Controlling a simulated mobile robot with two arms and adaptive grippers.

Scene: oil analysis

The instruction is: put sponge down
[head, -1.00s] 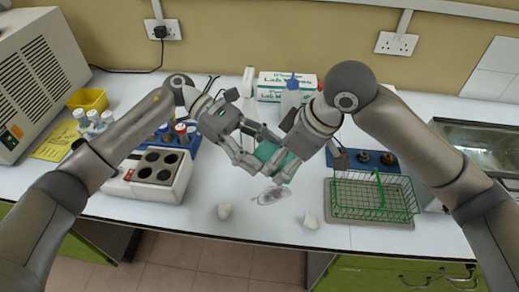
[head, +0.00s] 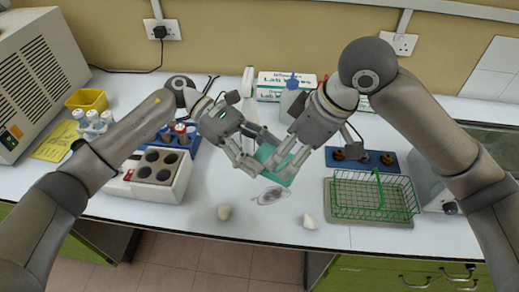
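The sponge (head: 264,153) is a flat teal-green pad near the middle of the bench, partly hidden by my grippers. My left gripper (head: 252,160) reaches in from the left, its fingers at the sponge's left side; whether they touch it or grip it is hidden. My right gripper (head: 284,164) is above the sponge, fingers pointing down with a gap between them and teal showing behind. I cannot tell whether the sponge lies flat on the bench. A grey smear (head: 270,195) is on the white bench just in front of it.
Two crumpled white pieces (head: 224,212) (head: 310,221) lie near the front edge. A green wire basket (head: 372,196) stands right, a heating block (head: 160,175) left. The front middle is mostly clear.

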